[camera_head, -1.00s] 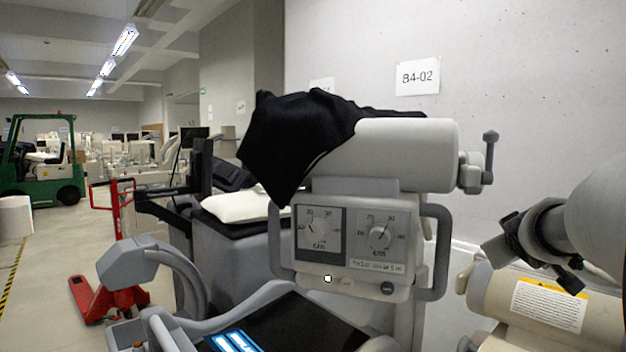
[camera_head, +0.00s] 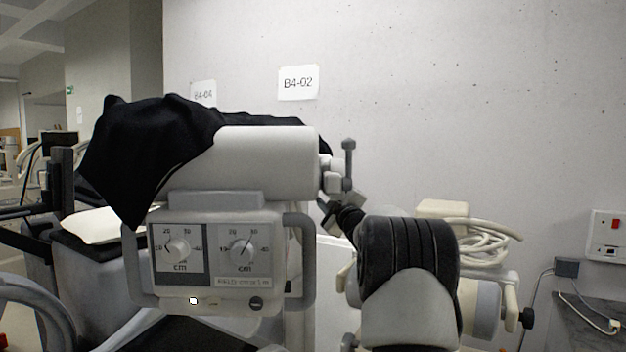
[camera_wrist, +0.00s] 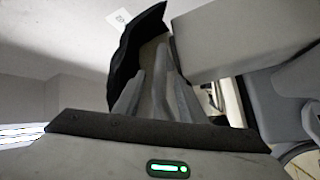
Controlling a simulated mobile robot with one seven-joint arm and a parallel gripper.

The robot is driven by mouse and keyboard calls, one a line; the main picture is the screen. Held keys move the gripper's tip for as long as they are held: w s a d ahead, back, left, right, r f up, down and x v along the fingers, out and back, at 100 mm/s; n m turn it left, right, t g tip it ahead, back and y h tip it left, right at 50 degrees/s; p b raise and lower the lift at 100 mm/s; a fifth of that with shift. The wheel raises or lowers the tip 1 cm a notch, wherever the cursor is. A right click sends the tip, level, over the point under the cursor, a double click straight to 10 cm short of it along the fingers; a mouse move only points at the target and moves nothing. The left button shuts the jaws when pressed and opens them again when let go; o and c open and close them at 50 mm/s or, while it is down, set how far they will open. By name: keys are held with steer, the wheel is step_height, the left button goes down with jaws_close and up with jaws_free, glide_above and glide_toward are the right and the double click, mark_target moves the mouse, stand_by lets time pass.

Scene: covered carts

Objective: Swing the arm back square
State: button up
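The covered cart's machine head, a white cylinder (camera_head: 265,162) with a black cloth (camera_head: 150,150) over its left end, sits above a dial panel (camera_head: 215,255) with a grey handle on each side. A grey lever (camera_head: 348,165) stands upright at the cylinder's right end. My gripper (camera_head: 338,208) is just below and beside that lever; its fingertips are small and partly hidden by my wrist, so contact is unclear. In the wrist view, my grey fingers (camera_wrist: 158,85) point toward the black cloth (camera_wrist: 128,60) and pale housing (camera_wrist: 240,40); their gap is unclear.
A concrete wall with a B4-02 sign (camera_head: 298,82) closes off the back. A cream machine with coiled cable (camera_head: 485,240) stands behind my arm at the right. A wall socket box (camera_head: 608,237) and dark counter (camera_head: 590,325) are at far right.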

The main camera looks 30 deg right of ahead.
steer(key=p+x, duration=0.4)
steer(key=x, duration=0.6)
steer(key=shift+r+p, duration=0.1)
steer(key=shift+p, duration=0.25)
jaws_close()
